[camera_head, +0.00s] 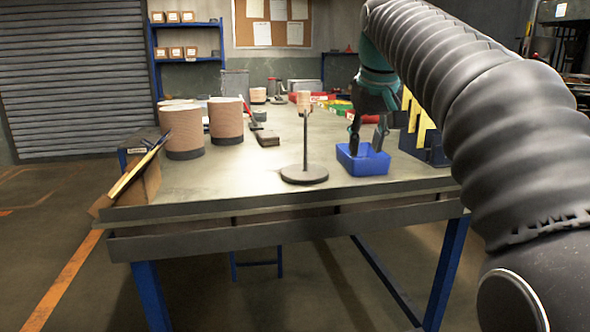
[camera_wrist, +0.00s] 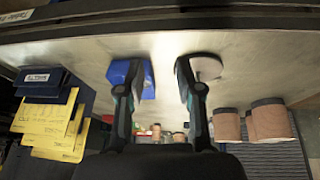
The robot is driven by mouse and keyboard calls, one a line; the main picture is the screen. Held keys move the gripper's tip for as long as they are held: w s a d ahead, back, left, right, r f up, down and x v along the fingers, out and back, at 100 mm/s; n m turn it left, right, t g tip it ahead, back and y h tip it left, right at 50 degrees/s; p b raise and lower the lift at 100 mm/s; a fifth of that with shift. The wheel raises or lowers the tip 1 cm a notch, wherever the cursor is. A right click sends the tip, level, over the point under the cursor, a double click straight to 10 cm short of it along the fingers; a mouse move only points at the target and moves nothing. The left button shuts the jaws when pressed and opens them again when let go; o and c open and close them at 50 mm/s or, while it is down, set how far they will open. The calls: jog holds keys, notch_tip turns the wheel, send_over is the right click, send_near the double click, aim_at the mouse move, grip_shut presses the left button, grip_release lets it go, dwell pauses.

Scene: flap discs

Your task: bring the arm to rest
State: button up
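My gripper (camera_head: 368,150) points down over the small blue bin (camera_head: 362,166) on the workbench, with its fingers spread apart. In the wrist view my gripper (camera_wrist: 155,78) is also open, with nothing between the fingers. The blue bin (camera_wrist: 148,88) shows partly behind one finger there. I cannot tell whether the fingertips reach below the bin's rim. The bin's inside is mostly hidden. My arm comes in from the right and bends down to the gripper.
A post on a round base (camera_head: 304,174) stands left of the bin. Tan disc stacks (camera_head: 183,130) stand at the left. A dark blue rack with yellow cards (camera_head: 425,140) stands close on the right. Coloured trays lie behind.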

jog(key=s+d+f+m, duration=0.2)
jog(key=s+f, duration=2.4)
jog(key=f, duration=0.2)
jog(key=shift+s+t, duration=0.4)
